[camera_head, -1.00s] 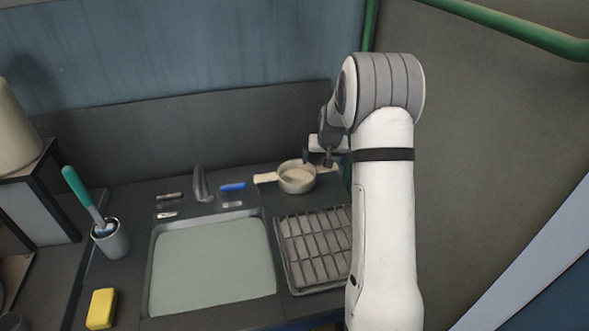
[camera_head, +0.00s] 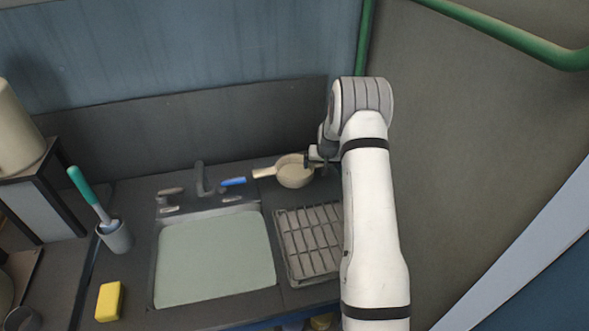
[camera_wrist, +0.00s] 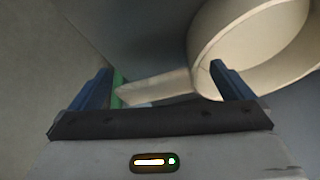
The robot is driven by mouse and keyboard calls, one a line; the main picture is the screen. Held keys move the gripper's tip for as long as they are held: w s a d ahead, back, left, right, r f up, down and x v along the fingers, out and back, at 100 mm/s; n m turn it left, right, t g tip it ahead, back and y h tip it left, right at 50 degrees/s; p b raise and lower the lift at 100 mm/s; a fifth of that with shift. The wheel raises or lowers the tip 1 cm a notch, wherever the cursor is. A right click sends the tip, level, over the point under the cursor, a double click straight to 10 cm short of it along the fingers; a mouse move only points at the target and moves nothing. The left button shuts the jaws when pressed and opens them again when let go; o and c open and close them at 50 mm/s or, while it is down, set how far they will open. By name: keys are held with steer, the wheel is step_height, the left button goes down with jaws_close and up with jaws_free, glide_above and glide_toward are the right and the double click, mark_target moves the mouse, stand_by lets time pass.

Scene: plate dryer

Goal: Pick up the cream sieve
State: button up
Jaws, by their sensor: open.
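The cream sieve (camera_head: 294,174) sits on the dark counter behind the drying rack, its long handle pointing left in the head view. In the wrist view its round bowl (camera_wrist: 255,47) fills the upper right, and a cream handle (camera_wrist: 155,88) reaches left from it, lying between the two blue fingers as seen. My gripper (camera_wrist: 160,88) is open, with nothing held. In the head view my gripper (camera_head: 308,161) is at the right side of the sieve, partly hidden by my arm. I cannot tell whether a finger touches the sieve.
A wire drying rack (camera_head: 309,241) stands in front of the sieve. To the left are the sink (camera_head: 214,258), a tap (camera_head: 201,180) and a blue item (camera_head: 233,182). A brush in a cup (camera_head: 116,238) and a yellow sponge (camera_head: 109,301) are farther left. A wall (camera_head: 180,138) rises behind.

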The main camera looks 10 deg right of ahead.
steer(key=shift+c, duration=0.2)
steer(key=c, duration=1.1)
steer(key=shift+r, duration=0.1)
